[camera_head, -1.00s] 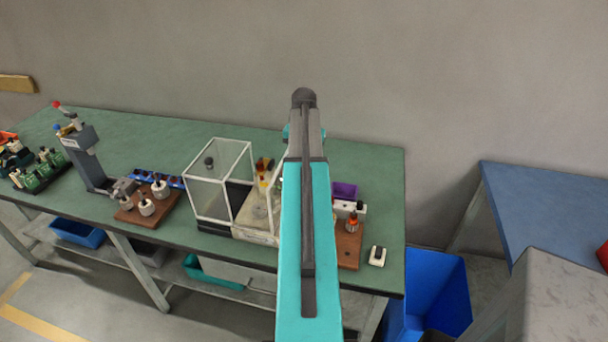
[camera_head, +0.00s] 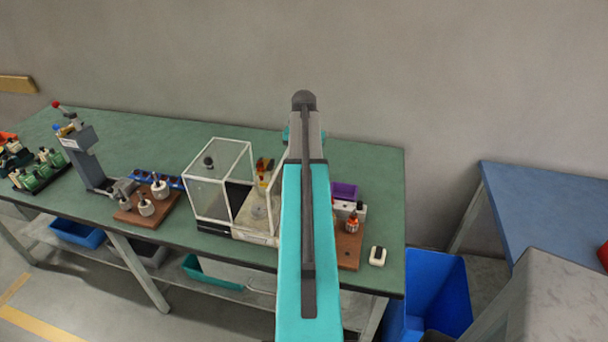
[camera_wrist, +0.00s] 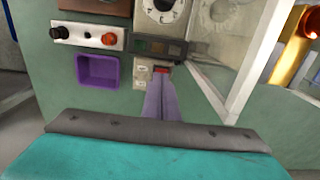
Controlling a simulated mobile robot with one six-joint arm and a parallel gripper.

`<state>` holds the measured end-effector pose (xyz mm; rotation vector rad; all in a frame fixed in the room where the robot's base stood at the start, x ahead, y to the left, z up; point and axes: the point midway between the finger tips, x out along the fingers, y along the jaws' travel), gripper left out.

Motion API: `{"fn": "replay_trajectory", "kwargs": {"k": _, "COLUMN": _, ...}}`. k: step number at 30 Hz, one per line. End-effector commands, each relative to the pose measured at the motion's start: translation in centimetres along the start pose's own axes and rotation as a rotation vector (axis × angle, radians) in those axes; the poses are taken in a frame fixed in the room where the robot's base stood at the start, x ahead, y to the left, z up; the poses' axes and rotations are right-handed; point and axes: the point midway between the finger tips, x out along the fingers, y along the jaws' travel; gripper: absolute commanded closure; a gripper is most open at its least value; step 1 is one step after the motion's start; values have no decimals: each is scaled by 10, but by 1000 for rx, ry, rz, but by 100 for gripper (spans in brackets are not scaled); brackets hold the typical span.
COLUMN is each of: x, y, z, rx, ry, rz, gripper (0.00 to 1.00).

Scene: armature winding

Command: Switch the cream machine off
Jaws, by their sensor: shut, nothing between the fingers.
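The cream machine (camera_head: 257,224) stands on the green bench in the head view, with a clear, white-framed guard box on its left. My arm covers its right part. In the wrist view, its cream face with a round dial (camera_wrist: 160,12) is at the top, above a dark display strip (camera_wrist: 158,50). Below the strip are a pale switch plate (camera_wrist: 142,75) and a small red part (camera_wrist: 162,70). My gripper (camera_wrist: 158,78) is shut and empty, with its tips at or very near the red part. Contact cannot be told. The head view hides the fingers behind my arm.
A purple tray (camera_wrist: 97,72) and a white box with black and red knobs (camera_wrist: 88,37) lie left of my fingers. A clear panel (camera_wrist: 235,60) with a pale frame is close on the right.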

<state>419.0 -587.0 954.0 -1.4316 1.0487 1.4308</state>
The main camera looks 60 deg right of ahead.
Motion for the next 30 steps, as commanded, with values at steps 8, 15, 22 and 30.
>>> {"fn": "replay_trajectory", "kwargs": {"k": 8, "x": -14, "y": 0, "z": 0, "rx": 0, "ry": 0, "rz": 0, "gripper": 100}}
{"fn": "replay_trajectory", "kwargs": {"k": 15, "x": -26, "y": 0, "z": 0, "rx": 0, "ry": 0, "rz": 0, "gripper": 100}}
{"fn": "replay_trajectory", "kwargs": {"k": 22, "x": -38, "y": 0, "z": 0, "rx": -1, "ry": 0, "rz": 0, "gripper": 100}}
{"fn": "replay_trajectory", "kwargs": {"k": 30, "x": -53, "y": 0, "z": 0, "rx": -1, "ry": 0, "rz": 0, "gripper": 100}}
